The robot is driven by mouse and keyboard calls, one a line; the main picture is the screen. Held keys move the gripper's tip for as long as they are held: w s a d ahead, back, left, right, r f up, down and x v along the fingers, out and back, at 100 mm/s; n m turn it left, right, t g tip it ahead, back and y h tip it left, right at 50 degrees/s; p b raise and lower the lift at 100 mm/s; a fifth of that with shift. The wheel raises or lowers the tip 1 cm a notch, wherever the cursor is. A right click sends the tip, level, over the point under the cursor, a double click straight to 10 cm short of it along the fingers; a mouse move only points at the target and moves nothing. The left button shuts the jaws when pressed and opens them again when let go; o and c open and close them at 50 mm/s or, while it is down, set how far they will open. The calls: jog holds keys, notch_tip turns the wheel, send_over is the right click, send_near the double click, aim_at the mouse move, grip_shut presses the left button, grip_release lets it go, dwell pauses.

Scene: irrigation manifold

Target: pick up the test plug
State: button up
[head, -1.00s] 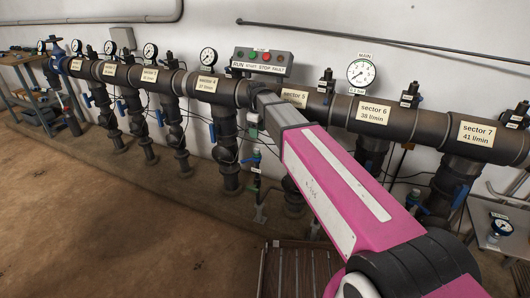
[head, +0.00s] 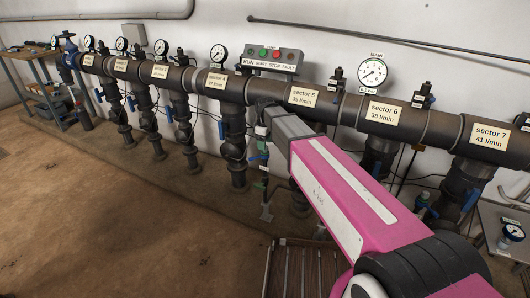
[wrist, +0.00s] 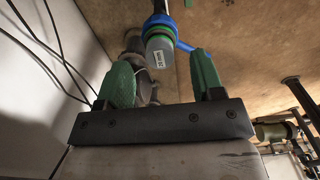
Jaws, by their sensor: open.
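A grey round-ended cylinder with a small white label, probably the test plug (wrist: 160,50), shows in the wrist view with green and blue collars behind it. It lies just beyond my gripper (wrist: 163,78), near the gap between the two green fingers. The fingers are apart with nothing between them, and I see no contact with the plug. In the head view my gripper (head: 262,112) is in front of the pipe below the sector 5 label, partly hidden by my pink arm. I cannot make out the plug clearly in the head view.
The dark manifold pipe (head: 335,106) runs along the white wall, with several vertical branches and blue valve handles. A control box (head: 272,60) sits above it. Thin black cables (wrist: 45,50) hang left of my fingers. A slatted grate (head: 295,268) lies below my arm. Brown floor is clear at left.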

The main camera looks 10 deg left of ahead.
aim_at(265, 152)
notch_tip(265, 152, down, 2)
jog(key=shift+f, duration=0.2)
jog(key=c, duration=1)
jog(key=shift+r, duration=0.1)
